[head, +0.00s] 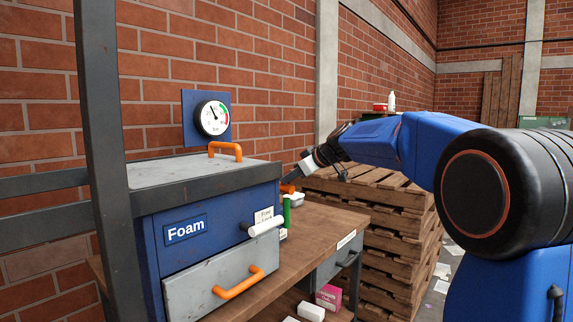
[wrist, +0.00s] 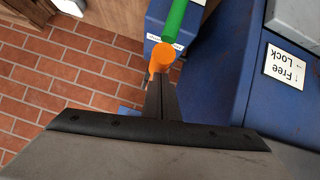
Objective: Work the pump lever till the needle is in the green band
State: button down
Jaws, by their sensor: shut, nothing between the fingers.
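The round white gauge (head: 213,117) is on a blue plate on the brick wall. Its dark needle seems to point up and slightly left, short of the green band at upper right. An orange knob-ended part, seemingly the pump lever (wrist: 162,57), shows in the wrist view by a green cylinder (wrist: 174,20) and a blue block. In the head view the orange part (head: 287,189) is small, behind the Foam box. My gripper (head: 290,179) is shut and empty, its tips (wrist: 160,82) close to the orange part; whether they touch I cannot tell.
The blue Foam box (head: 205,235) has an orange lid handle (head: 226,149), a grey drawer and a white-gripped latch (head: 265,227) by a Free/Lock label (wrist: 284,66). A wooden bench (head: 325,232) runs beside it. Stacked pallets (head: 385,225) stand to the right.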

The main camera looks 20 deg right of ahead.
aim_at(289, 187)
jog(key=shift+s+f, duration=0.15)
jog(key=shift+f, duration=1.5)
jog(key=shift+r, duration=0.55)
jog(key=a+v, duration=0.1)
jog(key=v, duration=1.1)
jog(key=shift+s+r, duration=0.25)
jog(key=shift+d, duration=0.1)
